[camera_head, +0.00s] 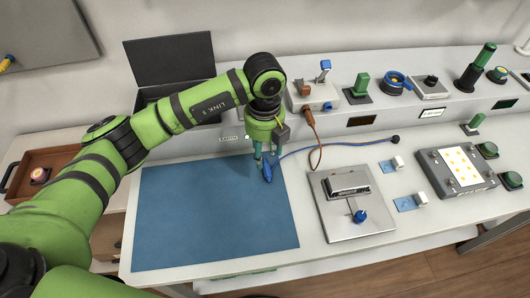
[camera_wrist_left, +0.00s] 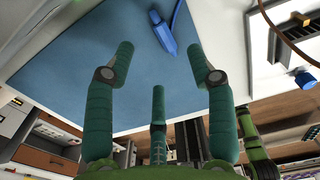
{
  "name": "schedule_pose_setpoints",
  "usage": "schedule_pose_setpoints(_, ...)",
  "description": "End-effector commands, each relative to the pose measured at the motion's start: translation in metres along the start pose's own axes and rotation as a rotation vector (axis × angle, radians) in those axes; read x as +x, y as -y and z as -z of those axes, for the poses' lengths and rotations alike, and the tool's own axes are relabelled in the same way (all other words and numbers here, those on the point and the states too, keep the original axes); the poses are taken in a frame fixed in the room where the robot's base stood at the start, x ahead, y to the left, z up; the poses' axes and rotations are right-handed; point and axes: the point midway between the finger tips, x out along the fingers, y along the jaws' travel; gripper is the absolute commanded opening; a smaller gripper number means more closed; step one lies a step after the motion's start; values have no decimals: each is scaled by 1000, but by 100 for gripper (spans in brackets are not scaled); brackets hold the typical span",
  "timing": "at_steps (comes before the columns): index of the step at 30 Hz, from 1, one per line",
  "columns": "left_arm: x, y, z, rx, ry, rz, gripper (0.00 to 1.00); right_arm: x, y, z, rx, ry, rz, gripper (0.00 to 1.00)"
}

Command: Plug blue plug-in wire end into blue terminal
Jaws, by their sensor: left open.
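The blue plug-in wire end (camera_head: 267,173) lies on the blue mat near its upper right corner. In the left wrist view the blue plug (camera_wrist_left: 163,35) lies beyond my open fingertips, with its wire leading off to the top. The blue wire (camera_head: 335,147) runs right to a black end (camera_head: 396,139). My left gripper (camera_head: 265,157) points down at the plug; its three fingers are spread and empty in the wrist view (camera_wrist_left: 160,65). A pale terminal box (camera_head: 314,94) at the back has a blue part at its front (camera_head: 328,106). My right gripper is not in view.
An orange-brown plug (camera_head: 308,117) on a brown wire sits at the box's front. A grey plate with a metal block and blue knob (camera_head: 360,215) stands right of the mat (camera_head: 205,220). Several instruments line the back shelf. The mat is otherwise clear.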

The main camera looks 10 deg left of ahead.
Motion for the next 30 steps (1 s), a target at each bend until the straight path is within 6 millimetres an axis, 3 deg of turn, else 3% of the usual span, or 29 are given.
schedule_pose_setpoints(11, 48, 0, 1, -1, -4, -2, 56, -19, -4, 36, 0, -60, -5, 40)
schedule_pose_setpoints(18, 66, 0, 1, 0, -1, 0, 56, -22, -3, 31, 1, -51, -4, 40)
schedule_pose_setpoints(25, 67, 0, 1, 1, -1, 0, 56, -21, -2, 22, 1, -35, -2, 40)
schedule_pose_setpoints(26, 67, 0, 1, 0, -1, 0, 52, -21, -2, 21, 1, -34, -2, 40)
schedule_pose_setpoints(27, 67, 0, 1, 0, -1, 0, 36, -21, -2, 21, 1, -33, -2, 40)
schedule_pose_setpoints(30, 67, 0, 0, 0, 0, 0, 0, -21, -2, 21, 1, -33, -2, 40)
